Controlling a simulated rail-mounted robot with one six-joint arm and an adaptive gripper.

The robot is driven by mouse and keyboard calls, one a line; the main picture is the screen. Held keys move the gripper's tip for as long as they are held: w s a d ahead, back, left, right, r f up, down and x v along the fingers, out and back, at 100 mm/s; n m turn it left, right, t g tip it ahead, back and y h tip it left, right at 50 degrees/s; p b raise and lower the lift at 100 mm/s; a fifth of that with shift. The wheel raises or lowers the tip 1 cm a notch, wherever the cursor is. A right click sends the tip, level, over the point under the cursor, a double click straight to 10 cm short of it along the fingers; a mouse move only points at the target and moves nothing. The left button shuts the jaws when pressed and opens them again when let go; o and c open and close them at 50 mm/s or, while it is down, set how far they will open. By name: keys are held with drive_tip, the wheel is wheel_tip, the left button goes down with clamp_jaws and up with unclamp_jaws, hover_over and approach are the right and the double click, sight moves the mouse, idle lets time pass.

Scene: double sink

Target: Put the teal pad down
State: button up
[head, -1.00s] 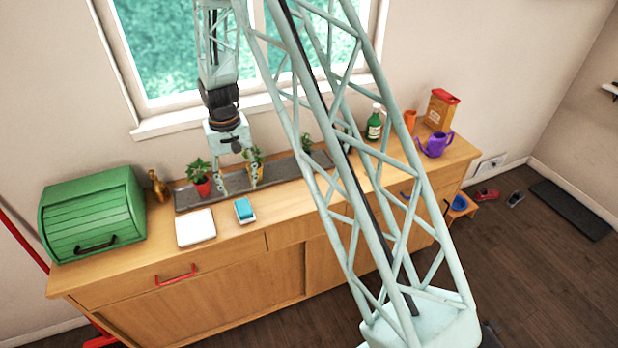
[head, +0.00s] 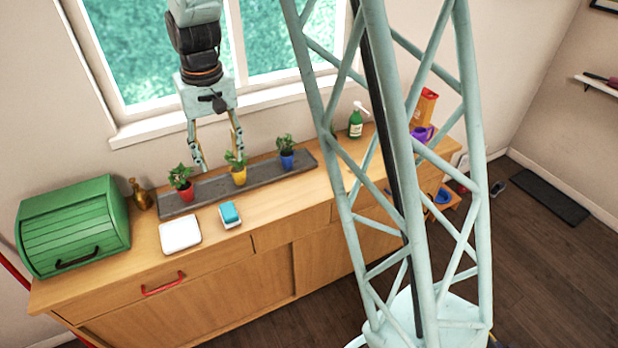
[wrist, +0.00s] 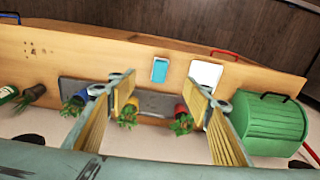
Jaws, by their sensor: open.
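The teal pad (head: 230,212) sits on a small white holder (head: 231,224) on the wooden counter, just right of a flat white square (head: 180,234). The pad also shows in the wrist view (wrist: 160,69), beyond the fingertips. My gripper (head: 219,158) is open and empty, raised in the air toward the window side, above the potted plants. In the wrist view its two fingers (wrist: 160,84) are spread wide with nothing between them. It is clear of the pad.
A grey tray (head: 206,194) holds red, yellow and blue plant pots along the back. A green roll-top box (head: 75,228) stands at the left. A green bottle (head: 355,123) and a purple watering can (head: 421,134) stand at the right. The counter right of the pad is bare.

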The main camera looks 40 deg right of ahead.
drive_tip(key=s+r+t, duration=0.1)
drive_tip(key=s+r, duration=1.7)
drive_tip(key=s+r+t, duration=0.1)
drive_tip(key=s+r, duration=0.1)
drive_tip(key=s, duration=0.9)
drive_tip(key=s+r+n, duration=0.1)
drive_tip(key=s, duration=1)
drive_tip(key=shift+s+r+t, duration=0.4)
wheel_tip(320, 180, down, 12)
drive_tip(key=b, duration=1.2)
drive_tip(key=shift+f, duration=0.15)
